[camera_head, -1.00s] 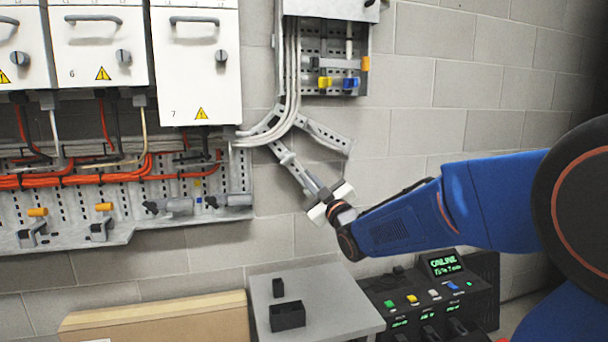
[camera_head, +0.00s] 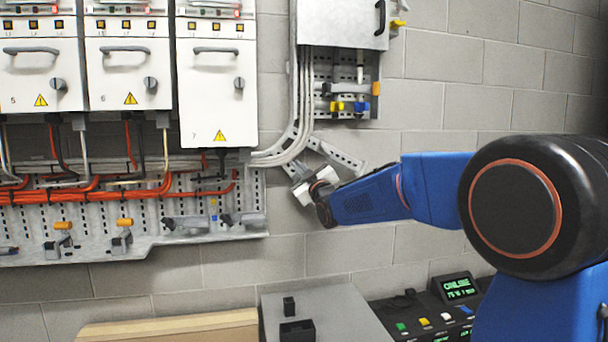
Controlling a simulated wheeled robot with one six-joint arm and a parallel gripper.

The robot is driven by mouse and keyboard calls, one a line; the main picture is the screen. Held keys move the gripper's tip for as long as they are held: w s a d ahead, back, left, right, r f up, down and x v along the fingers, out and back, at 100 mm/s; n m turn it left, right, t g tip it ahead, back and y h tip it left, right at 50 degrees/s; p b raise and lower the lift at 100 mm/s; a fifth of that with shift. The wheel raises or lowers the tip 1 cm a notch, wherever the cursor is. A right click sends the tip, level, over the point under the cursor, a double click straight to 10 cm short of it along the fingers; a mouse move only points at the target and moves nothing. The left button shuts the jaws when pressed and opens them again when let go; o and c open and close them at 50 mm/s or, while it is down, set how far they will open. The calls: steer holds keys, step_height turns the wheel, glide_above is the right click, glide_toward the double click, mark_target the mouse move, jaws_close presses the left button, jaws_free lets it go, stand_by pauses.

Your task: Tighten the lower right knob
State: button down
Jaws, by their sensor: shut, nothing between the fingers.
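My gripper (camera_head: 299,176) is in front of the block wall, just below the right-hand box; its fingers are small and partly hidden by its white body, and it is shut and empty. On the lower perforated panel (camera_head: 190,236) there are two orange knobs (camera_head: 63,225) (camera_head: 124,222) and, at its right end, two grey fittings (camera_head: 183,222) (camera_head: 243,218). I cannot tell which one is the lower right knob. My gripper touches none of them.
Orange cables (camera_head: 95,193) run below. Grey conduits (camera_head: 285,150) curve near my gripper.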

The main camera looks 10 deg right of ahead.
steer(key=f, duration=0.1)
steer(key=d+f, duration=0.2)
steer(key=shift+w+d+f, duration=0.1)
steer(key=shift+w, duration=0.15)
steer(key=shift+d+m+h, duration=0.1)
steer(key=shift+m+h, duration=0.2)
steer(key=shift+m, duration=0.8)
steer(key=m+h, duration=0.2)
steer(key=m, duration=0.4)
steer(key=f+m+h, duration=0.1)
steer(key=m+h, duration=0.2)
steer(key=m, duration=0.3)
steer(key=d+f+m+h, duration=0.1)
steer(key=m+h, duration=0.2)
steer(key=m, duration=0.4)
steer(key=shift+f+g, duration=0.15)
steer(key=shift+g, duration=0.15)
